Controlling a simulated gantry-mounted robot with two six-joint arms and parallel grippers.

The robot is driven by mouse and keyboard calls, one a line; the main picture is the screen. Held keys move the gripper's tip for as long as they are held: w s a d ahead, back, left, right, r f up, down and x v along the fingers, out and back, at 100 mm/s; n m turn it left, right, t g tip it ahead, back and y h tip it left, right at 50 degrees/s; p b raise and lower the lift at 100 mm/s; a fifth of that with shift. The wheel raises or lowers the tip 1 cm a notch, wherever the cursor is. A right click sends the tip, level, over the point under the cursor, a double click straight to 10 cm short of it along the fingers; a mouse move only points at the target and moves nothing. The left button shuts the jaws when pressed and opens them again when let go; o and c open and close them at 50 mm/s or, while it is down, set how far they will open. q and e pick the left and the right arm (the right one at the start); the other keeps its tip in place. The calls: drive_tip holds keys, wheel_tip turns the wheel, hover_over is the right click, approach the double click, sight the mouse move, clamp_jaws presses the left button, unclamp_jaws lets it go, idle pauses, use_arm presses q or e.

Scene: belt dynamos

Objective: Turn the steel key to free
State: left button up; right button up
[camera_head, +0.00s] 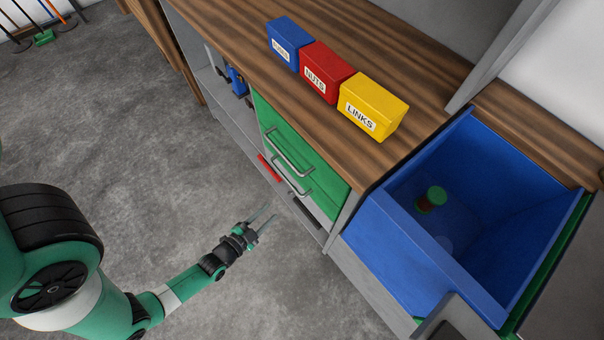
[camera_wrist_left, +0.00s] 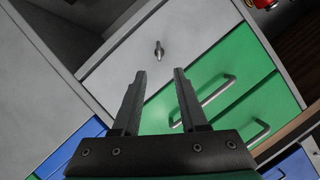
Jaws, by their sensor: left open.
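The steel key (camera_wrist_left: 158,49) shows in the left wrist view as a small grey, knobbed shape standing out from a plain grey panel (camera_wrist_left: 185,40). It appears upright in that picture, just beyond and between my fingertips. My left gripper (camera_wrist_left: 160,72) is open, with nothing between its fingers. In the head view, my left gripper (camera_head: 273,212) is in the air in front of the cabinet, its fingers pointing towards the lower drawers. I cannot make out the key in the head view. My right gripper is not in view.
Green drawers (camera_head: 285,140) with bar handles are beside the panel. Blue, red and yellow bins (camera_head: 374,104) stand on the wooden worktop (camera_head: 222,40). A large blue container (camera_head: 400,240) at the right holds a small green and red object (camera_head: 431,199).

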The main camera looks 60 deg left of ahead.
sight(288, 194)
use_arm(q)
drive_tip(key=b+x, duration=0.5)
drive_tip(key=x, duration=0.6)
drive_tip(key=shift+w+f, duration=0.2)
clamp_jaws()
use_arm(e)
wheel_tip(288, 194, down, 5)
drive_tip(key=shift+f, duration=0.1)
